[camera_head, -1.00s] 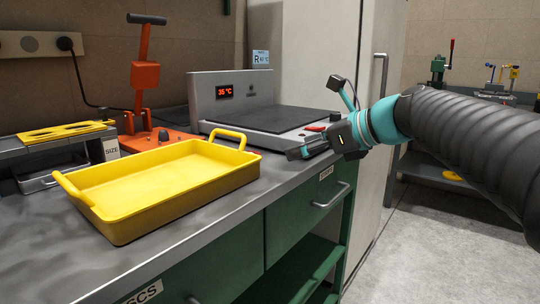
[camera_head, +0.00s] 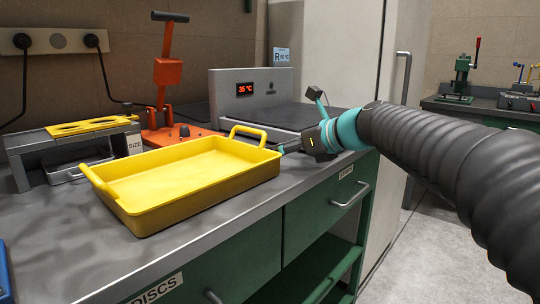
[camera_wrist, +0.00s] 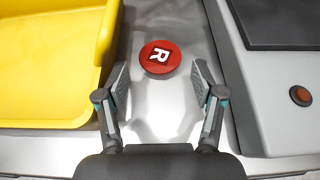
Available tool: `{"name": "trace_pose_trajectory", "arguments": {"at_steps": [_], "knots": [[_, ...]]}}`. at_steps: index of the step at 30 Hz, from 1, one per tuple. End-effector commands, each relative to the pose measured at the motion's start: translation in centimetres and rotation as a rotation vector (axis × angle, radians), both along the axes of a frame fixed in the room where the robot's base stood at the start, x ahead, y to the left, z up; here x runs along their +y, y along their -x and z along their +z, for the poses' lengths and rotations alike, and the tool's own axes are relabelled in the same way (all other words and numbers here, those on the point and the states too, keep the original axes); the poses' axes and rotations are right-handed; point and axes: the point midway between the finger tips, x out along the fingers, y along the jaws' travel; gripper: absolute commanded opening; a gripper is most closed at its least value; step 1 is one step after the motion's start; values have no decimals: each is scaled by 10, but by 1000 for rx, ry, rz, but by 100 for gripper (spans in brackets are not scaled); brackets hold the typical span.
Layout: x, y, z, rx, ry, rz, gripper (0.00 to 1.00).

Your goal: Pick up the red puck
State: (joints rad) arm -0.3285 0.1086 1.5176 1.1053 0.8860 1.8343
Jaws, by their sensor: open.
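The red puck (camera_wrist: 158,50), round with a white R on top, lies flat on the metal worktop in the wrist view. It sits just beyond my gripper (camera_wrist: 160,78), roughly centred between the two spread fingertips. The fingers are open and empty, and I see no contact with the puck. In the head view my gripper (camera_head: 290,147) is low over the worktop, by the right end of the yellow tray (camera_head: 205,195). I cannot make out the puck in the head view.
The yellow tray stands close on the left in the wrist view. The grey heating plate unit (camera_head: 240,100), reading 35 °C, borders the right side, with a red button (camera_wrist: 300,95). An orange press (camera_head: 167,90) and a sizing stand (camera_head: 80,140) are farther left.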

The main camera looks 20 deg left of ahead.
Motion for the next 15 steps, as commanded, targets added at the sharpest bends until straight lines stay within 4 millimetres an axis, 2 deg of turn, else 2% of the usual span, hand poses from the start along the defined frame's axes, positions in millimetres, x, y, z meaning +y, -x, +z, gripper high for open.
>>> {"name": "trace_pose_trajectory", "arguments": {"at_steps": [7, 15], "knots": [[29, -11, -16, 2, 1, 1, 68], [32, -13, -17, 0, 1, -1, 68]]}}
